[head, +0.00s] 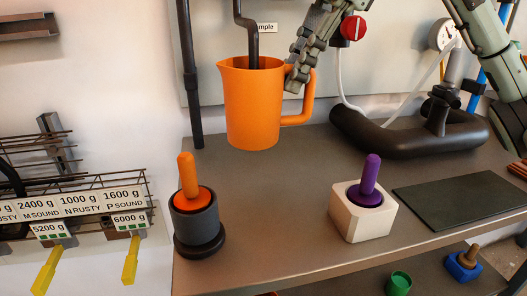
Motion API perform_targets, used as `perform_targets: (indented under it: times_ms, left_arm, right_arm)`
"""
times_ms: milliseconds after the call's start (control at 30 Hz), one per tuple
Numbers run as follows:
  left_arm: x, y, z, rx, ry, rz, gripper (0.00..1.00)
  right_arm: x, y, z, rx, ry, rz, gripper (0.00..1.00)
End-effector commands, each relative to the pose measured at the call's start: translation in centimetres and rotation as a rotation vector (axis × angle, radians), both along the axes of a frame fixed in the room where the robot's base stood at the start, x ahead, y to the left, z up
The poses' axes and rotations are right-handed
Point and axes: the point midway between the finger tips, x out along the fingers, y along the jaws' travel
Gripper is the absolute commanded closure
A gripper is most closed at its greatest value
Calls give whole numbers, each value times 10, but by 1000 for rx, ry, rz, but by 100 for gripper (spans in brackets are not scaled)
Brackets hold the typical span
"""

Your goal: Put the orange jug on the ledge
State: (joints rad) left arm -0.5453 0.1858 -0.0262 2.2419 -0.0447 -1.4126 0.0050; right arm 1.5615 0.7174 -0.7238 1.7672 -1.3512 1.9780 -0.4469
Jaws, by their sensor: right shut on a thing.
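The orange jug (252,108) is upright in the head view, at the back left of the brown counter (275,205). Its handle is on the right side. My right gripper (296,78) is shut on the upper part of the handle. The lower end of a dark bent pipe (250,35) reaches down into the jug's open mouth. The jug's base appears over the counter's back left part, and I cannot tell whether it touches anything. No surface is clearly marked as the ledge. My left gripper is not in view.
A dark cup with an orange plunger (187,180) and a pale block with a purple plunger (370,180) stand on the counter. A dark curved pipe fitting (400,137) and a dark flat mat (465,195) lie at the right. A black post (190,80) stands left of the jug.

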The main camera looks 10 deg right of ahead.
Motion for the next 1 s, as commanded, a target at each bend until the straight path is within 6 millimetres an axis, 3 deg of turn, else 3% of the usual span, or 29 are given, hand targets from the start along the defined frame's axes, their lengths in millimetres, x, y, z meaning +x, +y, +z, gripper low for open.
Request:
perform_targets:
  times_ms: [133, 600, 1000]
  left_arm:
    - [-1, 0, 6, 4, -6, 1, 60]
    - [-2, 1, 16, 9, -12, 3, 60]
    - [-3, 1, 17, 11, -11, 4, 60]
  right_arm:
    - [0, -1, -32, -1, 6, -1, 100]
    - [0, -1, -84, -2, 4, 0, 100]
    - [0, 0, -88, 0, 2, 1, 100]
